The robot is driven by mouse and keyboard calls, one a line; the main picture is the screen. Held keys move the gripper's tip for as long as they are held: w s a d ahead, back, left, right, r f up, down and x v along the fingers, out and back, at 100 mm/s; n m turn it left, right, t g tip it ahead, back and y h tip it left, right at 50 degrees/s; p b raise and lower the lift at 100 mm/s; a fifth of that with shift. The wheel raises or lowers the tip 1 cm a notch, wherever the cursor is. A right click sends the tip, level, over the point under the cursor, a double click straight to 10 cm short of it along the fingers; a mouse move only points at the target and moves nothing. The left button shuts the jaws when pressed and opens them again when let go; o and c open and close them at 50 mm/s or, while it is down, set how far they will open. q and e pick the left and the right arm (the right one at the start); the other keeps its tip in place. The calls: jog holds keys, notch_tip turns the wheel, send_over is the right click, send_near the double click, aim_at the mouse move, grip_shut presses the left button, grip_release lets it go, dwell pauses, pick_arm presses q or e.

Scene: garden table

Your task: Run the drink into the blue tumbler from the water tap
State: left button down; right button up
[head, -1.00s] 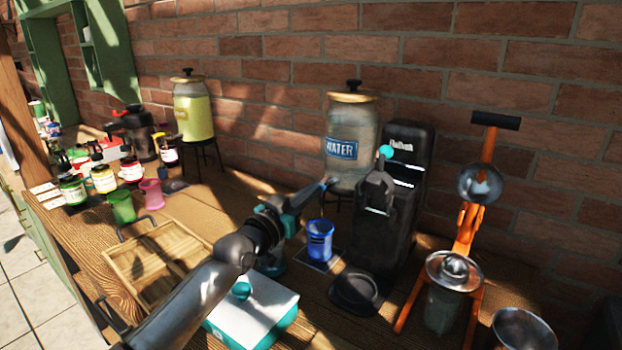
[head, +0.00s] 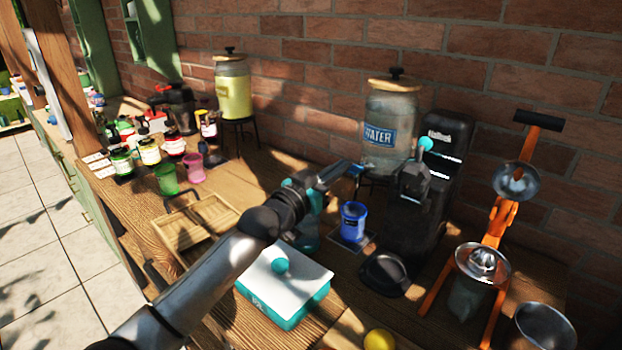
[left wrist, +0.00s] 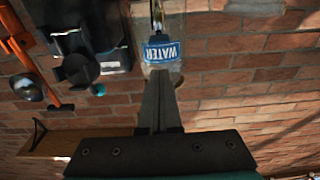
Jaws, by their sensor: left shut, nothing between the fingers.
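The blue tumbler (head: 353,222) stands upright on a dark square mat below the water jar's front. I cannot make out how full it is. The glass water jar (head: 390,110) has a blue WATER label and a wooden lid, and sits on a dark stand. Its tap is mostly hidden by my gripper in the head view. My left gripper (head: 356,169) is shut and empty, its tips at the tap, above the tumbler. In the left wrist view, the shut fingers (left wrist: 160,98) point at the upside-down label (left wrist: 162,52). My right gripper is not in view.
A black coffee machine (head: 430,190) stands close right of the tumbler, then an orange press (head: 497,215). A teal-and-white box (head: 285,285) lies under my left arm, with a wooden tray (head: 195,222) to its left. A yellow drink jar (head: 232,88) stands farther left.

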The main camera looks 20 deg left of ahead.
pick_arm(q)
jog(key=v, duration=0.7)
jog(key=shift+s, duration=0.35)
jog(key=shift+a, duration=0.15)
